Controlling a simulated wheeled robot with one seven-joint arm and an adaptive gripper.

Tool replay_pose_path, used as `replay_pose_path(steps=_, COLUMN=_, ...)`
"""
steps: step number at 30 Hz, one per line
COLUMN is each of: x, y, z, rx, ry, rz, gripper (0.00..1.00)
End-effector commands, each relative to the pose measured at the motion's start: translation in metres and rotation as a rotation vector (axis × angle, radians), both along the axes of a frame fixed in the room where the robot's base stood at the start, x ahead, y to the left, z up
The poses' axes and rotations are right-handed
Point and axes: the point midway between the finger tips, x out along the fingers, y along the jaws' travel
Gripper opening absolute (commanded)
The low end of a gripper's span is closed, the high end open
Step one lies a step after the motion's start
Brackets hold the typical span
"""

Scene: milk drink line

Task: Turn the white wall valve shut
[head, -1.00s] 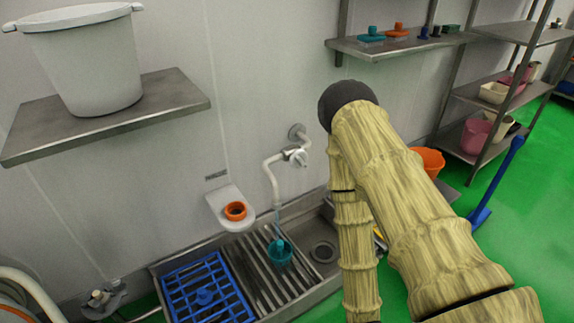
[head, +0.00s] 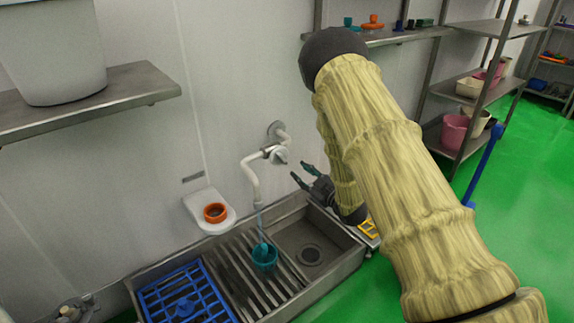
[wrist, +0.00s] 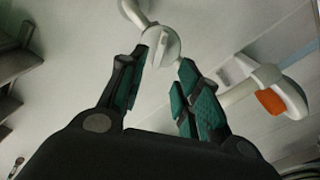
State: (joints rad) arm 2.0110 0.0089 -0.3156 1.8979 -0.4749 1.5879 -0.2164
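The white wall valve (head: 277,154) sits on a white bent pipe (head: 249,172) on the wall above the sink. A thin bluish stream falls from the pipe's mouth into a teal cup (head: 264,257). My gripper (head: 299,171) is open and empty, to the right of the valve and slightly lower in the head view. In the wrist view the round white valve knob (wrist: 162,46), with a raised bar across it, shows beyond and between the spread fingertips (wrist: 161,62). I see no contact with it.
A white wall bracket with an orange ring (head: 215,212) is left of the pipe. The steel sink (head: 345,262) lies below, with a blue grid (head: 185,295) at left. A steel shelf (head: 130,92) holding a grey bucket (head: 55,55) juts out at upper left.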

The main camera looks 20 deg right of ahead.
Motion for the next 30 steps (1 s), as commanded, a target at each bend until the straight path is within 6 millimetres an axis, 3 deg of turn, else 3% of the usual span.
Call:
replay_pose_path(steps=15, x=0.073, y=0.027, z=-0.002, rx=0.001, ry=0.001, rz=0.000, gripper=0.33)
replay_pose_path(steps=21, x=0.085, y=0.032, z=-0.001, rx=0.001, ry=0.002, rz=-0.002, gripper=0.33)
replay_pose_path(steps=30, x=0.087, y=0.032, z=-0.001, rx=0.001, ry=0.003, rz=-0.002, gripper=0.33)
